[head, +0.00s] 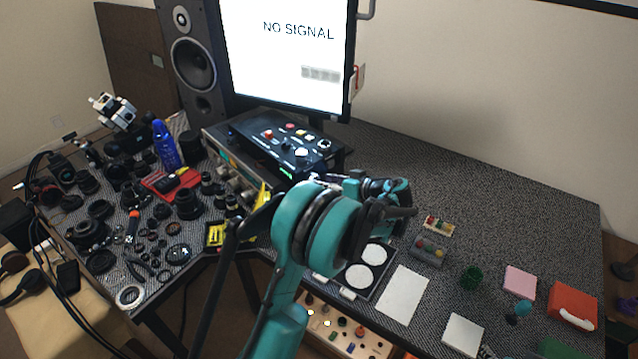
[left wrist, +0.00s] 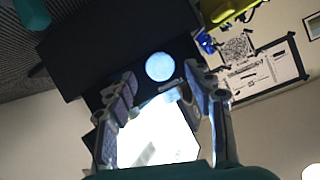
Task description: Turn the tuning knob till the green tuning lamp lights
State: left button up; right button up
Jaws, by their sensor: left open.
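The dark control box (head: 268,143) stands on the bench below the monitor, with small coloured buttons and a pale round knob (head: 302,153) on top. A small green glow (head: 287,174) shows on its front edge; I cannot tell whether it is the tuning lamp. My left gripper (head: 385,203) is to the right of the box and in front of it, apart from the pale knob. In the left wrist view its two fingers (left wrist: 167,100) are spread with nothing clearly held. A pale round disc (left wrist: 159,66) shows beyond them; I cannot tell whether it is the knob.
The monitor (head: 290,50) reads NO SIGNAL, with a speaker (head: 193,55) on its left. Lenses, tools and a blue bottle (head: 166,145) crowd the bench's left. The back right bench is clear.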

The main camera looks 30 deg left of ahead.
pick_arm(q)
jog(key=shift+b+x, duration=0.35)
jog(key=shift+x, duration=1.25)
jog(key=c, duration=1.2)
jog(key=shift+o, duration=0.2)
jog(key=shift+s+a+n+t+h, duration=0.15)
jog(key=shift+n+t+h, duration=0.35)
jog(key=shift+n+t, duration=1.1)
jog(key=shift+n+g, duration=0.3)
jog(key=shift+n, duration=0.1)
